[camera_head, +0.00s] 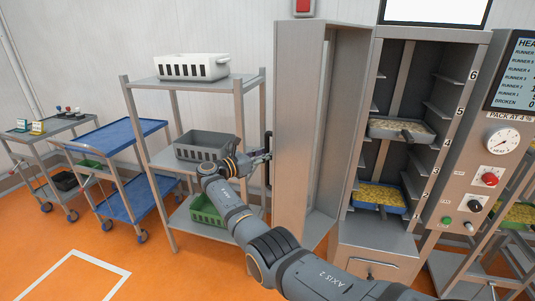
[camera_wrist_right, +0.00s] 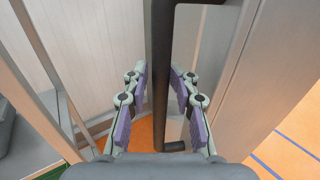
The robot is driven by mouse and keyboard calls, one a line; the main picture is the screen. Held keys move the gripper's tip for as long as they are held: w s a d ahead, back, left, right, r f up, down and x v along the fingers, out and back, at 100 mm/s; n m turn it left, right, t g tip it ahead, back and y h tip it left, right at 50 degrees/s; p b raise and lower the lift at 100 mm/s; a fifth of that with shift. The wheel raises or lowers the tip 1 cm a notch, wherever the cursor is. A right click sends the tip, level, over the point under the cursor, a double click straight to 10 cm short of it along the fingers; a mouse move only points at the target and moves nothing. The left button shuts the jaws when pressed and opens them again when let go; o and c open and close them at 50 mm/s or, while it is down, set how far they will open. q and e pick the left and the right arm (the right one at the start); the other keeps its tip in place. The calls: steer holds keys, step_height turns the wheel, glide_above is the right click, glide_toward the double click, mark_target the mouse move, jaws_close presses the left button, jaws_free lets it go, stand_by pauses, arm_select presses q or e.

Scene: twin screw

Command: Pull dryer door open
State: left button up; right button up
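The grey metal dryer door (camera_head: 298,130) stands open, swung out to the left of the dryer cabinet (camera_head: 375,240). The shelves inside are exposed. A dark vertical bar handle (camera_head: 268,142) is at the door's left side and also shows in the right wrist view (camera_wrist_right: 162,60). My right gripper (camera_head: 263,156) is at this handle. In the right wrist view, its purple-padded fingers (camera_wrist_right: 160,80) stand on either side of the bar, with small gaps visible, so it looks open around the handle. My left gripper is not in view.
A shelf rack with a white bin (camera_head: 192,67), a grey bin (camera_head: 200,146) and a green bin (camera_head: 207,209) stands close left of the door. Inside the dryer are pellet trays (camera_head: 379,196). A control panel (camera_head: 490,175) is right. Orange floor is clear at front left.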

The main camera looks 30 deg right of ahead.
steer(key=shift+o, duration=0.6)
steer(key=shift+w+a, duration=0.1)
steer(key=shift+r, duration=0.1)
steer(key=s+a, duration=0.1)
steer(key=a, duration=1)
steer(key=shift+s+a, duration=0.15)
steer(key=shift+a, duration=0.2)
